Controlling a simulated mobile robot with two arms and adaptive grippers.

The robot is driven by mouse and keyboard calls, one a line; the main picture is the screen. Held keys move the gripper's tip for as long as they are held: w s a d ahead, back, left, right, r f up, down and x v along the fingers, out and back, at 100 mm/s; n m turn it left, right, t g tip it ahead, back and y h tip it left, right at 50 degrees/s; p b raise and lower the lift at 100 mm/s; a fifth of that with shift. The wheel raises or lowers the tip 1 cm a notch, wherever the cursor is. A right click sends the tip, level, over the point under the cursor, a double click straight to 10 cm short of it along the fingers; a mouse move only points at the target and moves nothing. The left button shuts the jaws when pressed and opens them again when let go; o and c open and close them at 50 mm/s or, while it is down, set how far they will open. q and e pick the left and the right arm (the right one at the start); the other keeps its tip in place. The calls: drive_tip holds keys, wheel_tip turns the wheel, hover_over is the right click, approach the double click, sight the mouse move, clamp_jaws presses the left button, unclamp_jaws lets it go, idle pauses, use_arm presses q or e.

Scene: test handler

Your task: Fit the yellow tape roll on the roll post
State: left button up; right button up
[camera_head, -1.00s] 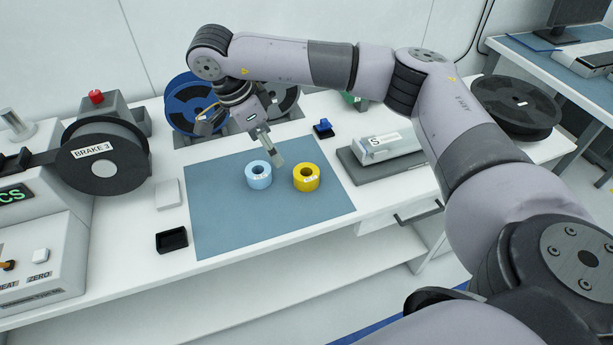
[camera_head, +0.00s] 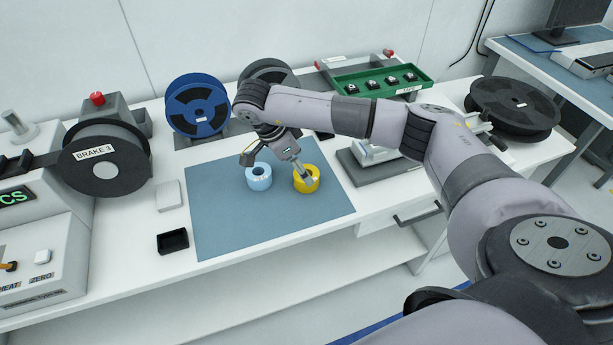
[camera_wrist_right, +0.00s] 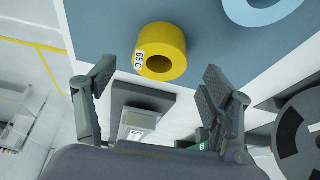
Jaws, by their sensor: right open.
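The yellow tape roll (camera_head: 315,184) lies flat on the blue mat, right of the light blue roll (camera_head: 258,178). My right gripper (camera_head: 304,178) is just above the yellow roll and overlaps it in the head view. In the right wrist view the yellow roll (camera_wrist_right: 173,38), labelled 65 C, shows beyond the open, empty fingers (camera_wrist_right: 155,97), with nothing between them. A grey upright post (camera_head: 13,122) stands on the machine at the left; I cannot tell whether it is the roll post. My left gripper is out of view.
The blue mat (camera_head: 225,225) has free room at its front. A black tray (camera_head: 172,241) and a white block (camera_head: 169,195) sit left of it. The BRAKE 3 reel (camera_head: 100,180), blue reel (camera_head: 196,107) and green tray (camera_head: 375,83) stand around the bench.

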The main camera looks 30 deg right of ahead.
drive_tip(key=shift+s+d+f+p, duration=0.1)
drive_tip(key=shift+d+f+p, duration=0.1)
drive_tip(key=shift+f+p, duration=0.15)
drive_tip(key=p+x, duration=0.1)
drive_tip(key=x, duration=0.2)
drive_tip(key=shift+d+f, duration=0.15)
drive_tip(key=shift+f, duration=0.1)
drive_tip(key=shift+d+f, duration=0.15)
drive_tip(key=shift+f, duration=0.25)
drive_tip(key=c, duration=1.3)
